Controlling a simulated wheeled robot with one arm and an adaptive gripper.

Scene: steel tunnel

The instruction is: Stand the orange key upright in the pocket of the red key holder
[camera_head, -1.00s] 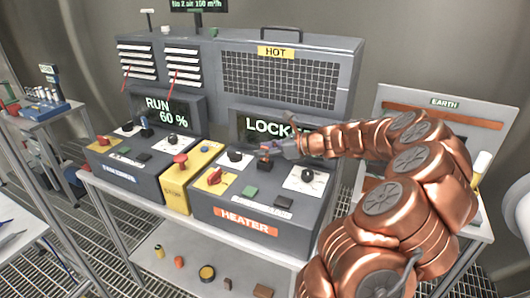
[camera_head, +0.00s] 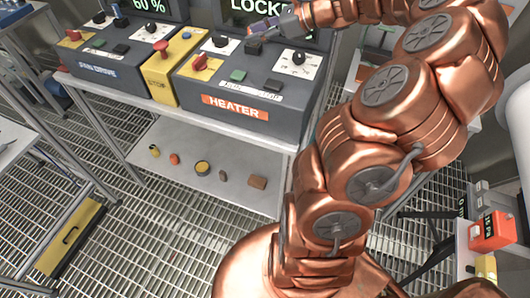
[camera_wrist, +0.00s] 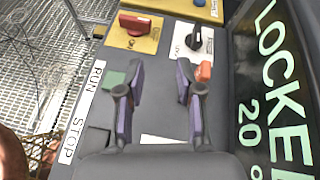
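My gripper (camera_wrist: 159,72) is open over the HEATER console, its two fingers wide apart with nothing between them. In the head view my gripper (camera_head: 270,27) is at the back of the console top. A small orange piece (camera_wrist: 204,71), which looks like the orange key, shows just beyond the right finger in the wrist view, partly hidden by it. In the head view an orange-red spot (camera_head: 257,28) shows beside the fingers. I cannot make out a red key holder with a pocket for certain. A red-orange box (camera_head: 492,232) with a small display stands at the lower right.
The console (camera_head: 200,88) carries a red switch (camera_wrist: 134,22) on a yellow plate, a black knob (camera_wrist: 196,42) and a green button (camera_wrist: 114,79). Several small items, including a round tin (camera_head: 202,168), lie on the lower shelf (camera_head: 160,135). Open grating floor lies left of the bench.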

